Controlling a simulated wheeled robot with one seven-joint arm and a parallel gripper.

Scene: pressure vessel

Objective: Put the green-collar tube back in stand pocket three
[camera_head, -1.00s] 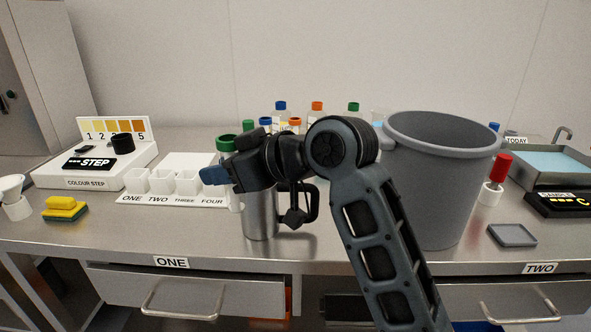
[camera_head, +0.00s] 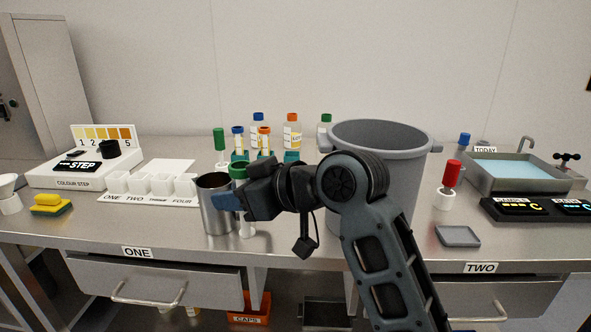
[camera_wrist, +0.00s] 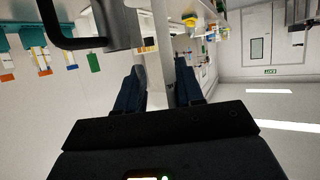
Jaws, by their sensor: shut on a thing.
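My gripper (camera_head: 232,200) is shut on the green-collar tube. Its green collar (camera_head: 238,170) shows above the jaws, and the pale lower end (camera_head: 247,228) shows below them. In the wrist view the pale tube (camera_wrist: 157,70) stands between the two dark fingers (camera_wrist: 158,90). The tube is roughly upright. The white stand (camera_head: 125,196), marked ONE to FOUR, is to the left of my gripper. Its square pockets show, and pocket three (camera_head: 163,184) looks empty, though its inside is not clearly seen.
A steel mug (camera_head: 211,215) stands by my gripper, between it and the stand; it also shows in the wrist view (camera_wrist: 120,25). A grey bin (camera_head: 400,165) is behind my arm. Teal-racked tubes and bottles stand behind. A sponge (camera_head: 50,204) lies far left.

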